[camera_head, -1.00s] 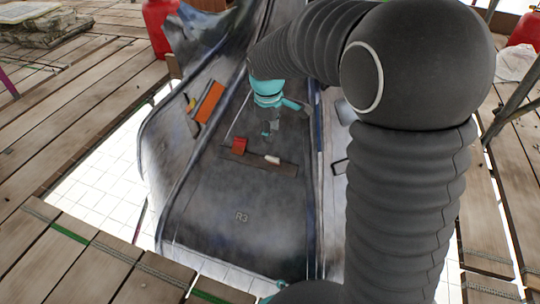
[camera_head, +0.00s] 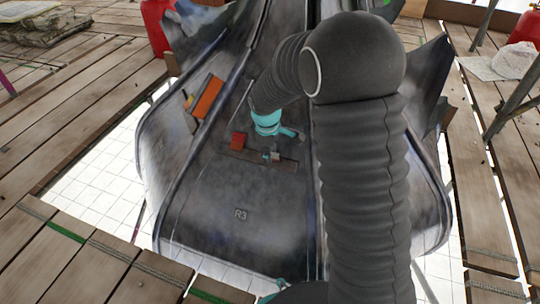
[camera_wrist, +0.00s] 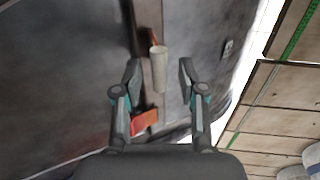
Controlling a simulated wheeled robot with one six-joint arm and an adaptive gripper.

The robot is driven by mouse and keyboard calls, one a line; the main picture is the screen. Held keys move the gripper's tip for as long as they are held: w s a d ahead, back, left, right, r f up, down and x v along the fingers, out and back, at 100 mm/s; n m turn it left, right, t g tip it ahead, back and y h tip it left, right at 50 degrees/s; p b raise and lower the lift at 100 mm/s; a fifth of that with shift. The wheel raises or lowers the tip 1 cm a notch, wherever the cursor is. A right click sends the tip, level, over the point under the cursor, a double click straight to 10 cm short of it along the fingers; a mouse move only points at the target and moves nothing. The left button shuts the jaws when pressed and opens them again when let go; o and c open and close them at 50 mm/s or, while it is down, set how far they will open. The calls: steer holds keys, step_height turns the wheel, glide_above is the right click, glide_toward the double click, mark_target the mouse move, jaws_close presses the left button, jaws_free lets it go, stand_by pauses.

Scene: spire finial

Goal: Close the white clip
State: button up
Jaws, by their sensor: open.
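The white clip (camera_wrist: 158,70) is a small off-white lever, shown between my fingertips in the wrist view. In the head view it is small and mostly hidden by my gripper (camera_head: 269,155) at the right part of a brown bar (camera_head: 248,159). My gripper (camera_wrist: 160,74) is open, one finger on each side of the clip, with a gap to both. I cannot tell how far the fingertips stand above the panel. A red clip (camera_head: 238,140) stands on the same bar to the left; it also shows in the wrist view (camera_wrist: 144,122).
The bar lies across a dark, curved metal panel (camera_head: 230,225) marked R3. An orange block (camera_head: 207,97) is on the panel's left side. Wooden planks (camera_head: 75,110) surround it, with an open gap over white tiles (camera_head: 95,185). A red canister (camera_head: 160,25) stands at the back left.

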steer(key=shift+w+f, duration=0.1)
steer(key=shift+f, duration=0.5)
jaws_close()
steer(key=shift+r, duration=0.1)
